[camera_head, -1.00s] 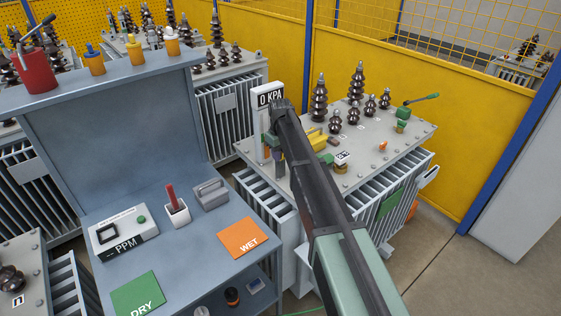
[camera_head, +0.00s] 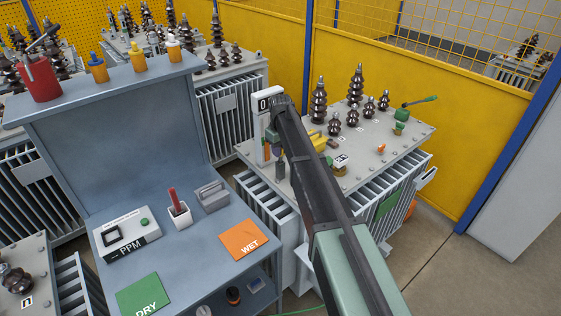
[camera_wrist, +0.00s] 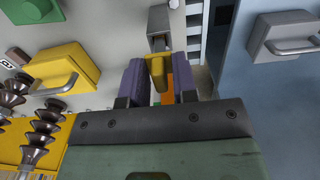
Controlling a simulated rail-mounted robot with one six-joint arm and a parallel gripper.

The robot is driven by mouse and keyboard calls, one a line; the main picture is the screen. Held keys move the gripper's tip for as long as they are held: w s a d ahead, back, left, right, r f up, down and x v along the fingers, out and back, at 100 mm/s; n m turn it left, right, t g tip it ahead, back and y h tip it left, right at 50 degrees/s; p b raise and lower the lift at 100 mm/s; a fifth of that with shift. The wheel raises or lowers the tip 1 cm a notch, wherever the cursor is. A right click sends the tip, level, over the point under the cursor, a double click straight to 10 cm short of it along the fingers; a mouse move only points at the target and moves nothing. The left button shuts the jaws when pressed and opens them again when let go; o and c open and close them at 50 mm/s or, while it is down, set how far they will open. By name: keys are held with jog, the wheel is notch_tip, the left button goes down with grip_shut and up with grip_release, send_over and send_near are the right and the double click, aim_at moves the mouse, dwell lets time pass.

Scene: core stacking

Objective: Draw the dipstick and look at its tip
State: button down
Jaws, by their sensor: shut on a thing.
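My gripper shows in the wrist view (camera_wrist: 159,84), its two purple fingers closed on a narrow yellow piece (camera_wrist: 157,70), which looks like the dipstick's handle. A grey block-like part with a dark end (camera_wrist: 158,27) lies just beyond it in that view. The dipstick's tip cannot be made out. In the head view my arm reaches over the grey transformer lid (camera_head: 305,172), near its left corner, and hides most of the gripper. A dark grey upright part (camera_head: 280,167) stands on the lid below.
A white gauge panel (camera_head: 263,133) stands close beside my gripper. A yellow box with a handle (camera_head: 317,139) and dark insulators (camera_head: 318,105) are on the lid. The blue bench holds a PPM meter (camera_head: 125,240), a green DRY card (camera_head: 142,293) and an orange WET card (camera_head: 243,240).

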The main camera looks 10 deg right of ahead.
jog(key=shift+r+p, duration=3.45)
jog(key=shift+r, duration=0.2)
